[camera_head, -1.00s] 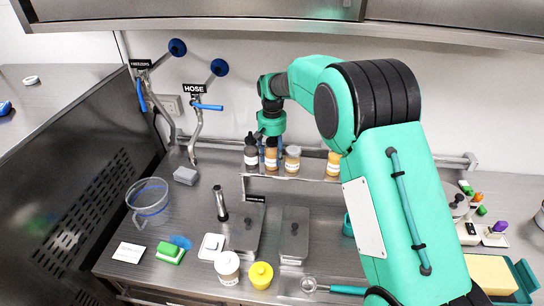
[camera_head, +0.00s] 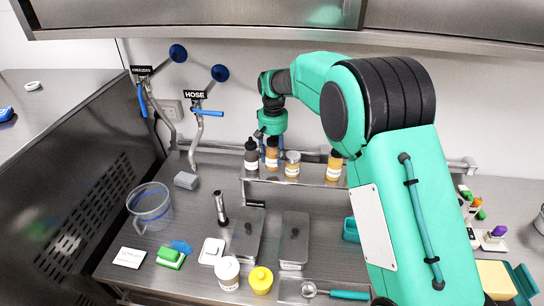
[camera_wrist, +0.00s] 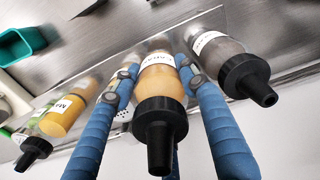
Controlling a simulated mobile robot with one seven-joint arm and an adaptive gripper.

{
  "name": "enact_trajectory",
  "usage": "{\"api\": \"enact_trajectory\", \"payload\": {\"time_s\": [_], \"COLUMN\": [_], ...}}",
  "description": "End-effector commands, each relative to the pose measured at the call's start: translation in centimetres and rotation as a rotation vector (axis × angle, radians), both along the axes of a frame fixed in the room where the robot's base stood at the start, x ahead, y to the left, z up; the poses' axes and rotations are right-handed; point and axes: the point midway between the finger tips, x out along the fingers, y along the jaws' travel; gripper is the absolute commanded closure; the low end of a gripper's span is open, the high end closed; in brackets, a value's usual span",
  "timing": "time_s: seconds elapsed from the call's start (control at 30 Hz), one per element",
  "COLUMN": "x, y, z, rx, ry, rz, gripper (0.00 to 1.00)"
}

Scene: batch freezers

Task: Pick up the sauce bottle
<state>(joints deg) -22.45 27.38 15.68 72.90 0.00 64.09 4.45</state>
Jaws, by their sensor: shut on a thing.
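The sauce bottle (camera_wrist: 162,82) has an orange-brown body, a white label and a black nozzle cap. My gripper (camera_wrist: 158,75) is shut around it, with blue fingers on both sides of the body. In the head view the bottle (camera_head: 272,158) is between a dark bottle (camera_head: 251,158) and a tan jar (camera_head: 292,168), at the wall shelf. My gripper (camera_head: 272,138) reaches it from above. I cannot tell clearly whether the base is off the shelf. The dark bottle is close to the right finger in the wrist view (camera_wrist: 222,58).
A yellow-orange bottle (camera_head: 334,166) stands further right on the shelf (camera_head: 312,181). Below are lidded steel containers (camera_head: 294,238), a clear jug (camera_head: 150,206), a white tub (camera_head: 227,273) and a yellow tub (camera_head: 260,280). The hose tap (camera_head: 197,130) is to the left.

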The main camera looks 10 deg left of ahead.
Motion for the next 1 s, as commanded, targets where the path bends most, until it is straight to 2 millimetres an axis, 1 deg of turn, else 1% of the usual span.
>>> {"api": "enact_trajectory", "payload": {"time_s": [0.5, 0.7, 0.83, 1.0], "x": [-7.9, -10.7, -12.0, -13.1], "y": [-3.1, -4.2, -4.8, -5.2], "z": [1.0, 1.2, 1.3, 1.4], "rx": [0.001, 0.0, 0.001, 0.0], "ry": [-0.002, -0.001, -0.002, -0.001], "rz": [0.0, 0.0, 0.0, 0.0], "gripper": [0.92, 0.92, 0.92, 0.92]}}
